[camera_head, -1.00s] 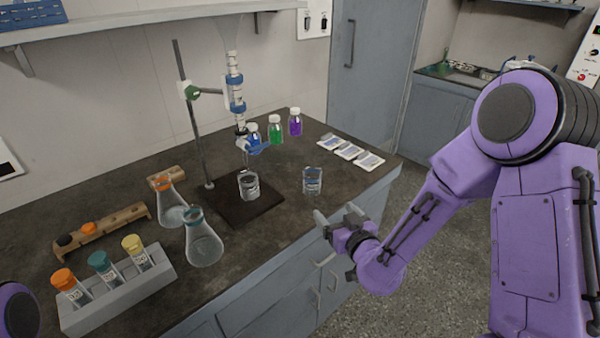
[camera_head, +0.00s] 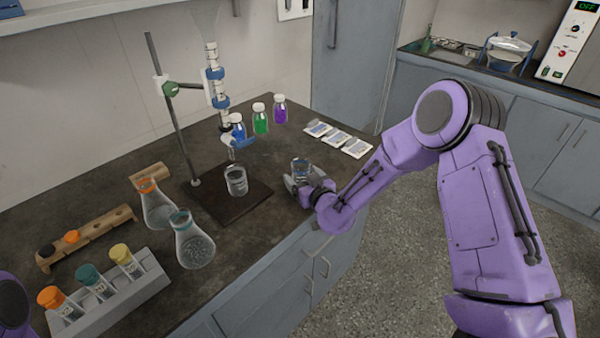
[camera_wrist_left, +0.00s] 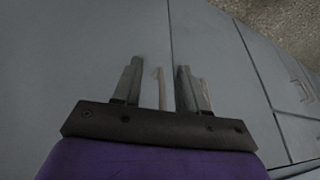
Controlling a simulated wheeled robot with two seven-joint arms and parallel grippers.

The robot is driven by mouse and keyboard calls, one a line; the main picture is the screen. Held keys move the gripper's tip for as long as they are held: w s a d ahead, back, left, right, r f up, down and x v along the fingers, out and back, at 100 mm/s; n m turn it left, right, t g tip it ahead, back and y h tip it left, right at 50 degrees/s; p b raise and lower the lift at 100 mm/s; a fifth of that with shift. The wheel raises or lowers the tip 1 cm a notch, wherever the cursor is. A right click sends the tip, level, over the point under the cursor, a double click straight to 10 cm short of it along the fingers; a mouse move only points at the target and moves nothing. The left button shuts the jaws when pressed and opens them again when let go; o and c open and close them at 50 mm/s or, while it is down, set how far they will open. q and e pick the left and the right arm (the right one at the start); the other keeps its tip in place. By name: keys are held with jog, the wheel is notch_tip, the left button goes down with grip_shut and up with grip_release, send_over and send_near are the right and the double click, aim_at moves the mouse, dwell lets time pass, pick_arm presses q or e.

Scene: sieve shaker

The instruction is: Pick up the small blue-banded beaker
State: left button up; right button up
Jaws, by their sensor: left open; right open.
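The small blue-banded beaker (camera_head: 301,168) stands upright on the dark bench top, right of the stand's base plate. My right gripper (camera_head: 303,183) is open at the beaker's near side, low over the bench. Its fingers seem to reach along the beaker's sides and hide its lower part; I cannot tell whether they touch it. My left gripper (camera_wrist_left: 158,80) is open and empty in the left wrist view, over grey cabinet fronts. In the head view only a bit of my left arm shows at the lower left edge.
Another beaker (camera_head: 236,180) stands on the base plate (camera_head: 230,206) under the burette, left of my right gripper. Flasks (camera_head: 193,244) and a tube rack (camera_head: 108,292) are at left.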

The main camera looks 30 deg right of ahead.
jog(key=c, duration=1.1)
